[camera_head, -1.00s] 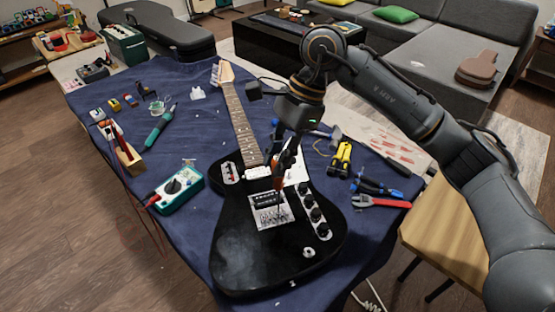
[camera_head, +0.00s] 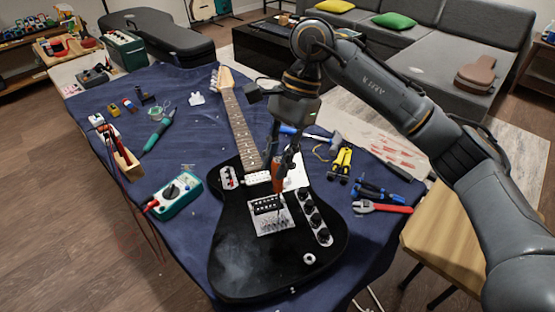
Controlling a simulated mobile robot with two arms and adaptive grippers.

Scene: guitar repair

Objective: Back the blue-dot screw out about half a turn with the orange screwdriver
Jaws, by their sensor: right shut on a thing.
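The black electric guitar (camera_head: 240,262) lies face up on the blue cloth, its neck pointing to the far side. Its metal bridge plate (camera_head: 276,224) sits in the middle of the body. My right gripper (camera_head: 283,166) is above the guitar, shut on the orange screwdriver (camera_head: 278,180). The screwdriver stands nearly upright, shaft down, over the bridge area. I cannot tell whether its tip touches a screw. The blue-dot screw is too small to make out. My left gripper is not in view.
A teal multimeter (camera_head: 178,194) lies left of the guitar. Yellow-handled pliers (camera_head: 341,164), blue-handled pliers (camera_head: 378,191) and a red-handled tool (camera_head: 385,208) lie to its right. A green soldering iron (camera_head: 158,134) lies at the far left. Bare cloth (camera_head: 180,250) shows at front left.

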